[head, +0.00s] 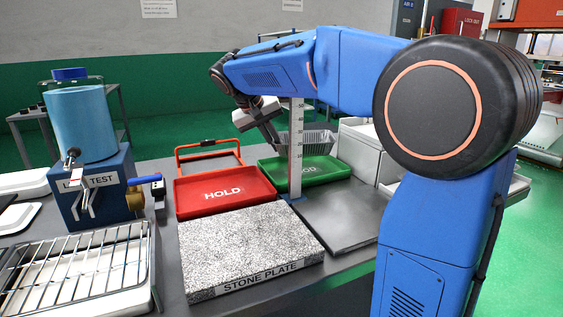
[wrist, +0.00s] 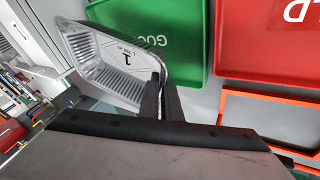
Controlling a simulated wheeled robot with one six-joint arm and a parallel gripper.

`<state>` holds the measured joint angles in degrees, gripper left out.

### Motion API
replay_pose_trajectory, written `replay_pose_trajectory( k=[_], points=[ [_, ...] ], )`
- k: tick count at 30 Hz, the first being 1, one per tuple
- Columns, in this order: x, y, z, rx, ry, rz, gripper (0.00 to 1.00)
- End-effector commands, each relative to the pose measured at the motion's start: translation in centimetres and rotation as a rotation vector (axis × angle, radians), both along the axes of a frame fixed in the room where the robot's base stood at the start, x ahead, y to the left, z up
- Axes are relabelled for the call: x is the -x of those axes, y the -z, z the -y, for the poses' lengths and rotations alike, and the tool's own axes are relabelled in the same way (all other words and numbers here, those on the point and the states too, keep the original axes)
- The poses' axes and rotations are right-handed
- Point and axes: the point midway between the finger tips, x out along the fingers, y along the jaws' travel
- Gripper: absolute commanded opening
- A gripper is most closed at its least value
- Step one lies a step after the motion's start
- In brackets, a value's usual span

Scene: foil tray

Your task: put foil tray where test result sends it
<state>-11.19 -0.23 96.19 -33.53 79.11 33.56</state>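The foil tray (head: 319,140) is a silver ribbed tray, partly hidden behind an upright scale in the head view. The wrist view shows its inside and a label with a 1 (wrist: 122,57). My gripper (head: 277,143) has its fingers (wrist: 162,88) closed on the tray's rim. The tray is tilted in the wrist view and appears raised near the far side of the green GOOD tray (head: 335,177). The green tray also shows in the wrist view (wrist: 207,50). The red HOLD tray (head: 230,205) is left of the green one and is empty.
The leak test stand (head: 90,190) with a blue cylinder is at the left. A speckled stone plate (head: 245,245) lies in front of the red tray. The upright scale (head: 296,150) stands before the green tray. A wire rack (head: 80,270) is front left. White boxes (head: 362,150) stand at right.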

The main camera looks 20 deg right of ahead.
Motion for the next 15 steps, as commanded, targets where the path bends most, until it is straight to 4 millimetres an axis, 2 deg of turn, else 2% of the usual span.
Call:
replay_pose_trajectory(
  k=[3, 8, 15],
  points=[
    [0.0, 1.2, 0.0, 0.001, 0.001, -0.001, 0.00],
    [0.0, 2.1, 0.0, 0.001, 0.000, -0.001, 0.00],
    [0.0, 5.1, 0.0, 0.001, 0.000, -0.002, 0.00]
  ],
)
